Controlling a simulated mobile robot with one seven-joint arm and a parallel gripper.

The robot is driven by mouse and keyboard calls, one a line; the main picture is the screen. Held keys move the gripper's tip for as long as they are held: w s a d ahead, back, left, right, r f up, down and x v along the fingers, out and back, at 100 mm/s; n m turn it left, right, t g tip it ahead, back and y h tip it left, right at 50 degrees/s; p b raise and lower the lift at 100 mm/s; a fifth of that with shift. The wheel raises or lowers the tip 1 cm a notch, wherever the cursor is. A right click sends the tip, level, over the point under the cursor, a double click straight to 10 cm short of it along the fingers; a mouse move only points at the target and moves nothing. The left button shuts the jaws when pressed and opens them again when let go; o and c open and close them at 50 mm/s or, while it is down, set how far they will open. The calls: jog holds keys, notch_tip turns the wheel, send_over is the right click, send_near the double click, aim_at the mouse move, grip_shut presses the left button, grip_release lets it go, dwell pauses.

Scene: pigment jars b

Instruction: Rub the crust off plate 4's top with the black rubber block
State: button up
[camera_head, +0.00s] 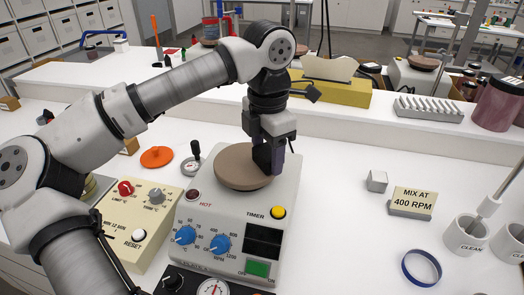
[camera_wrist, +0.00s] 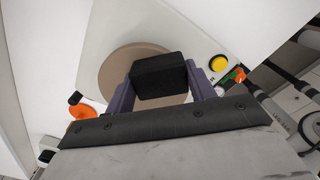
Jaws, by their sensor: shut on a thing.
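My gripper (camera_head: 268,158) is shut on the black rubber block (camera_wrist: 158,75), which sits between its two purple-grey fingers in the wrist view. In the head view the block is mostly hidden by my gripper. The round tan plate top (camera_head: 236,168) of a grey hotplate stirrer (camera_head: 213,238) lies under the gripper, which is over its right side. The plate top also shows behind the block in the wrist view (camera_wrist: 113,72). I cannot tell whether the block touches it. No number and no clear crust show on the visible part of the plate.
A cream control box (camera_head: 140,215) stands left of the stirrer. An orange disc (camera_head: 157,157) and a small gauge (camera_head: 192,166) lie behind. To the right are a grey cube (camera_head: 377,181), a "MIX AT 400 RPM" sign (camera_head: 413,202), a blue ring (camera_head: 421,268) and white "CLEAN" cups (camera_head: 465,237).

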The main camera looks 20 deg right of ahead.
jog(key=r, duration=0.1)
jog(key=r+p, duration=0.1)
jog(key=r, duration=0.1)
jog(key=shift+s+d+p, duration=0.25)
jog(key=shift+d+p, duration=0.05)
jog(key=shift+w+a+r+p, duration=0.15)
jog(key=shift+r+p, duration=0.35)
jog(key=shift+r, duration=0.25)
jog(key=shift+r+p, duration=1.2)
jog(key=shift+r, duration=0.65)
